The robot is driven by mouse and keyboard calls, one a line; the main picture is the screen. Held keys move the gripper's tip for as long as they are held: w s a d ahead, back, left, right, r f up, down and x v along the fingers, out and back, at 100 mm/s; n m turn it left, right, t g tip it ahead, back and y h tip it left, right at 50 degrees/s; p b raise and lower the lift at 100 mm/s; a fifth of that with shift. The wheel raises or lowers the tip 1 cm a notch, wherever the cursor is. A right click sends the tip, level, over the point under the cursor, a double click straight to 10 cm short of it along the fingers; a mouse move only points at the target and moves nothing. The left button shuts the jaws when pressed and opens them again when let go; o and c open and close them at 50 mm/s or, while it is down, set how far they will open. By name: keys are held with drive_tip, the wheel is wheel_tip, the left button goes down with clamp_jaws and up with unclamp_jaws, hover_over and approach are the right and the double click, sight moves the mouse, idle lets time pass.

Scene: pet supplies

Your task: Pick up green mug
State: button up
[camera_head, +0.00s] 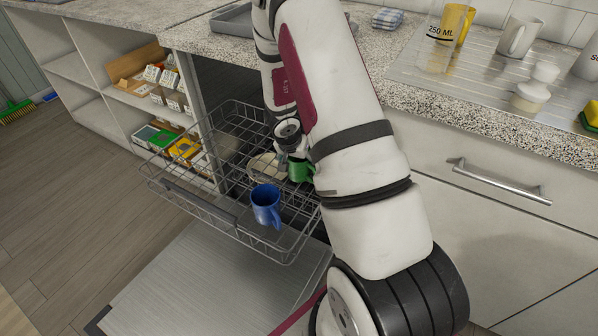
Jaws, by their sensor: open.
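The green mug (298,170) is in the pulled-out dishwasher rack (222,228), near its right side. My arm hides part of the mug on the right. My gripper (284,152) is just above and at the left of the mug, small in the view and partly hidden by my own arm. Its jaws are open. I cannot tell whether a finger touches the mug or reaches inside it.
A blue mug (266,205) stands in the rack in front of the green mug. A pale dish (264,168) lies behind it. The open dishwasher door (190,285) is below. The counter (480,118) at the right holds a yellow mug (457,22) and a white mug (519,38).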

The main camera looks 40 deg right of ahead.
drive_tip(key=shift+w+d+f, duration=0.1)
drive_tip(key=shift+d+f, duration=0.1)
drive_tip(key=shift+f, duration=0.35)
drive_tip(key=c, duration=1.2)
drive_tip(key=shift+r, duration=0.1)
